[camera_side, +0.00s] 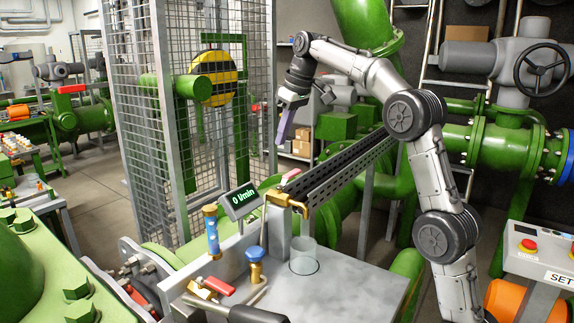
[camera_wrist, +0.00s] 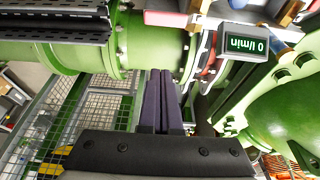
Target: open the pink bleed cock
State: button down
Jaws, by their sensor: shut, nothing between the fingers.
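The pink lever of a cock (camera_side: 291,174) sits above a brass spout (camera_side: 286,199) at the near end of the black perforated rail. A pink lever also shows at the top of the wrist view (camera_wrist: 172,18). My gripper (camera_side: 280,142) hangs in the air above and slightly left of the cock, clear of it. Its two purple fingers are together and empty, pointing down. In the wrist view the fingertips (camera_wrist: 161,73) show in front of green pipework, apart from the lever. A small display (camera_side: 241,200) reads 0 l/min.
A clear cup (camera_side: 303,256) stands on the grey bench (camera_side: 350,285) below the spout. A red-handled valve (camera_side: 218,287), a blue-knobbed brass valve (camera_side: 256,266) and a blue-and-brass fitting (camera_side: 212,232) stand to the left. A mesh cage (camera_side: 135,130) rises behind.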

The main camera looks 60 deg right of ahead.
aim_at(289, 178)
jog(key=x, duration=0.8)
jog(key=shift+s, duration=2)
